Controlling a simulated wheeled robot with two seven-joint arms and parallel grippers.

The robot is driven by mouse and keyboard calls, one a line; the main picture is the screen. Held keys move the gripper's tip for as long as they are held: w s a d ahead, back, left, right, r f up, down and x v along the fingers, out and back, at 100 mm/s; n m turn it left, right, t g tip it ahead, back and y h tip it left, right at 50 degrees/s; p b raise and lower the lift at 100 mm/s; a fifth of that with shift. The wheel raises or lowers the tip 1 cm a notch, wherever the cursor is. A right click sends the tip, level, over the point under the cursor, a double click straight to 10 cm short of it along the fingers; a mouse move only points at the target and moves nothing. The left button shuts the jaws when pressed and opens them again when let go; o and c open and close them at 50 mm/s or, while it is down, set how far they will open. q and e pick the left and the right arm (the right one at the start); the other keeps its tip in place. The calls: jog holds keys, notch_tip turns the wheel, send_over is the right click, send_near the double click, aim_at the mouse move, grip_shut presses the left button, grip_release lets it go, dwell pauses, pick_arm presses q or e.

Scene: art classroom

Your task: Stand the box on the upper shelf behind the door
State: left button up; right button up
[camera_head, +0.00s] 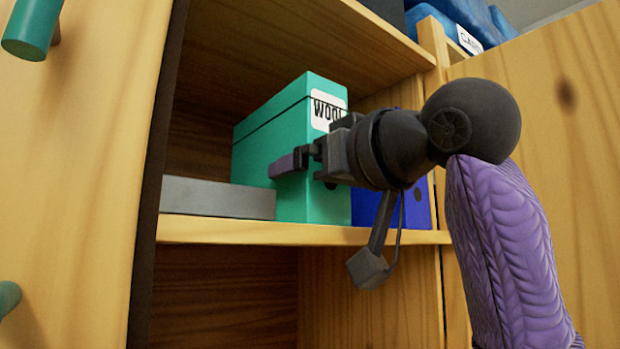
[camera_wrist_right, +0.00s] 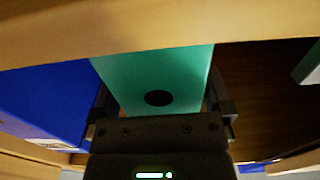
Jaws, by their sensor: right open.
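A teal box (camera_head: 300,205) with a white label reading roughly "WOOL" stands upright on the shelf (camera_head: 290,234) inside a wooden cabinet. My right gripper (camera_head: 303,160) is at its front face. In the right wrist view the teal box (camera_wrist_right: 152,72), with its dark round hole, lies between the two open fingers of my right gripper (camera_wrist_right: 162,104). I cannot tell whether the fingers touch it. One wooden door (camera_head: 80,170) is at the left and another door panel (camera_head: 570,130) at the right. My left gripper is not in view.
A blue box (camera_head: 421,205) stands right of the teal box, and it shows in the wrist view (camera_wrist_right: 45,100). A low grey box (camera_head: 217,198) lies to the left. Blue containers (camera_head: 462,20) sit above. A teal handle (camera_head: 28,28) sticks out from the left door.

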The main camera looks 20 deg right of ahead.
jog(key=b+v, duration=0.4)
jog(key=v, duration=0.7)
jog(key=shift+s+b, duration=0.2)
jog(key=shift+b, duration=0.15)
jog(key=shift+w, duration=0.1)
